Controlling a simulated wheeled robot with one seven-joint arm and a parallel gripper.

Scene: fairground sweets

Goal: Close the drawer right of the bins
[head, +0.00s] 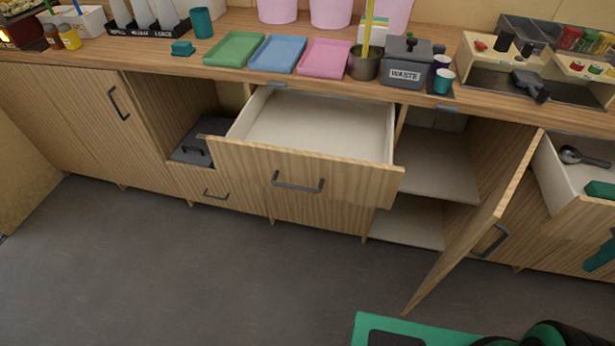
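Two drawers stand open. A wide wooden drawer (300,172) in the middle is pulled far out; its pale inside looks empty, and it has a dark bar handle (298,185). A second drawer (556,180) at the right edge is also pulled out, with a metal scoop (575,155) and a green item (600,189) in or over it; its right part is cut off. Several pink tubs (330,12) stand on the counter, and a grey box marked WASTE (405,62) stands right of them. Which of these are the bins I cannot tell. My gripper is not recognisable in view.
A cabinet door (480,225) hangs open between the two drawers and juts out over the floor. Open shelves (425,165) show behind it. A dark lidded box (193,147) sits in an open bay at left.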

